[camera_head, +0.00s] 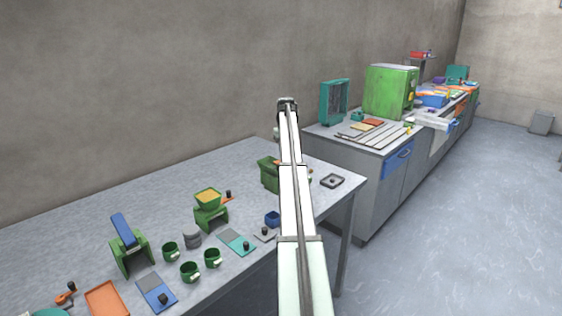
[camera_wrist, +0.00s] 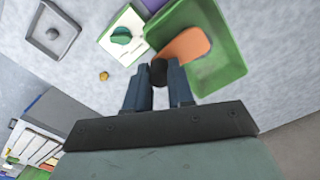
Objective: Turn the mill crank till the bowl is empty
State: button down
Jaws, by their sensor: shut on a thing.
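In the wrist view my gripper (camera_wrist: 158,88) is shut on the black knob (camera_wrist: 158,72) of an orange crank (camera_wrist: 186,46). The crank lies over a green mill part with a raised rim (camera_wrist: 226,24); the inner surface that shows looks bare green. In the head view a green body (camera_head: 269,173), likely this mill, is mostly hidden behind my arm, and my gripper is hidden there too. A second green mill (camera_head: 210,218) stands to the left, with yellow-orange matter in its bowl (camera_head: 208,197) and a black-knobbed orange crank beside it.
A white plate with a green knob (camera_wrist: 122,38) and a small yellow-orange piece (camera_wrist: 104,76) are near the gripper. Green mugs (camera_head: 190,272) and a blue-topped green stand (camera_head: 130,250) are at left.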

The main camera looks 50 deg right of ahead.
jog(key=shift+s+a, duration=0.25)
jog(key=shift+s, duration=0.45)
jog(key=shift+s+a, duration=0.6)
jog(key=shift+s, duration=0.2)
jog(key=a, duration=0.1)
jog(key=s+a, duration=0.1)
jog(key=a, duration=0.1)
jog(key=shift+a, duration=0.2)
